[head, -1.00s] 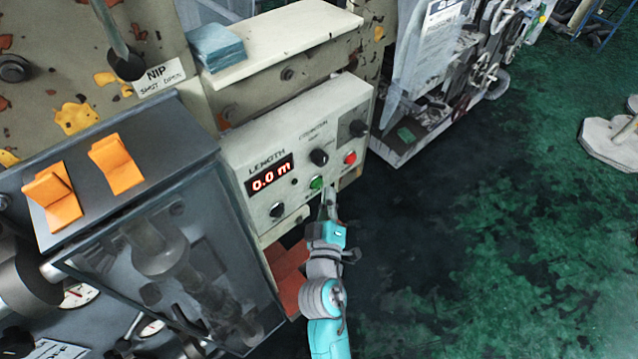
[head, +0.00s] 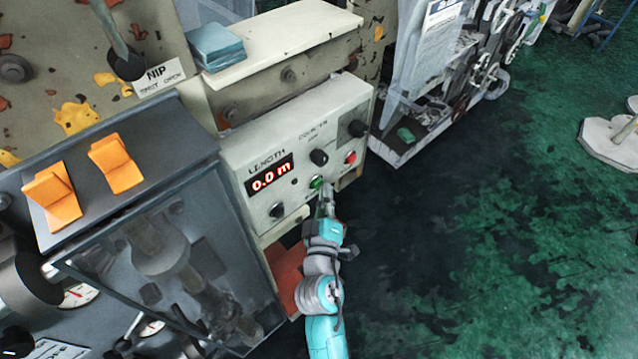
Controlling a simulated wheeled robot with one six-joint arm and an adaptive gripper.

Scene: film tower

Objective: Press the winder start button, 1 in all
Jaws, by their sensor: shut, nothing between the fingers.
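A pale control box (head: 235,152) carries a red-lit length display (head: 270,177) reading 0.0 m. A green button (head: 316,182) sits at the lower middle of its face, and a red button (head: 350,157) sits to its right. Black knobs (head: 319,157) are on the same face. My gripper (head: 326,190) is shut and empty, its tip just below and right of the green button. The tip looks very close to the button; I cannot tell whether they touch. The green button still shows.
A pale shelf (head: 290,38) with a stack of blue cloths (head: 216,46) is above the box. A clear-covered cabinet (head: 170,260) with orange clips (head: 116,163) on top stands at left. The green floor (head: 480,240) at right is open.

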